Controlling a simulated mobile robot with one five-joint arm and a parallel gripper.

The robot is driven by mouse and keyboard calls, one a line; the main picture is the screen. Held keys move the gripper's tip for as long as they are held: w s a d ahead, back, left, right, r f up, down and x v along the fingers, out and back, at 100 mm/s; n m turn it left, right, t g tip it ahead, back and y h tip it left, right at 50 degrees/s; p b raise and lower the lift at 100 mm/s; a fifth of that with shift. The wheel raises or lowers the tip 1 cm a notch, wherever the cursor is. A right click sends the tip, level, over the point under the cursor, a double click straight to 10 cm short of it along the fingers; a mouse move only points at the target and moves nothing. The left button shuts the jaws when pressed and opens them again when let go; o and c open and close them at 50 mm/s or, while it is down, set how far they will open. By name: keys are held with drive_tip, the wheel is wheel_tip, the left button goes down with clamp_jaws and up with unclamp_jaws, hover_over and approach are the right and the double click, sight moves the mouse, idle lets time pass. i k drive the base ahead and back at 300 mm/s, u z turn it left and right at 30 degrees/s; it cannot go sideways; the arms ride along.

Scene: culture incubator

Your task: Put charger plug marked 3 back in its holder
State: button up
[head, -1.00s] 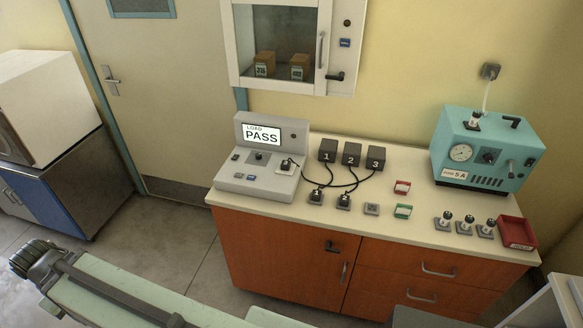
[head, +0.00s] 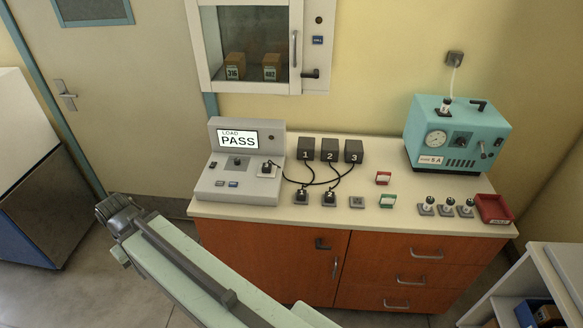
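Three black charger boxes marked 1 (head: 305,149), 2 (head: 329,150) and 3 (head: 353,151) stand at the back of the counter. A dark plug (head: 267,169) sits on the socket plate of the grey tester (head: 238,190), whose screen reads "LOAD PASS". A cable runs from it towards the boxes, seemingly to box 3. Plugs 1 (head: 302,195) and 2 (head: 329,197) sit upright in small grey holders at the front. To their right is an empty grey holder (head: 357,202). My pale green arm crosses the lower left, away from the counter; no gripper fingers are visible.
A teal device (head: 458,137) stands behind. A white shelf unit (head: 530,285) stands at lower right.

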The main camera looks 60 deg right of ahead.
sight(267, 168)
drive_tip(key=z, duration=0.25)
drive_tip(key=i, duration=1)
drive_tip(key=u, duration=0.05)
